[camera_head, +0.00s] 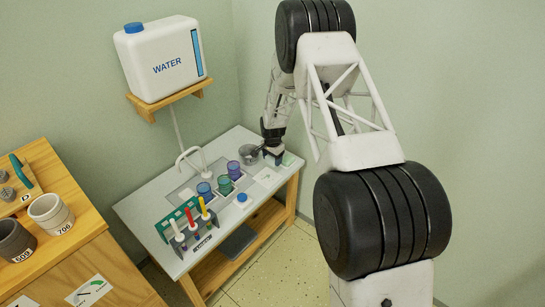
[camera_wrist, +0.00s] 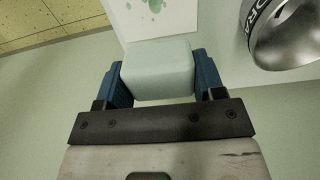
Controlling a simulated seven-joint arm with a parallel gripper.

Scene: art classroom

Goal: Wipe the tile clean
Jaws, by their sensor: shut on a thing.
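My gripper (camera_head: 273,149) is at the far right end of the grey table. In the wrist view its blue fingers (camera_wrist: 158,82) are shut on a pale grey-green block (camera_wrist: 158,70), which looks like a sponge. The white tile (camera_wrist: 150,18) with green blotches lies just beyond the block in the wrist view and is partly cut off by the frame. Whether the block touches the table or the tile is unclear.
A metal bowl (camera_wrist: 288,38) with a lettered band is close beside my gripper, also in the head view (camera_head: 250,154). Coloured cups (camera_head: 225,185), a blue-topped item (camera_head: 242,199) and a marker rack (camera_head: 188,226) stand farther left. A water jug (camera_head: 163,60) sits on a wall shelf.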

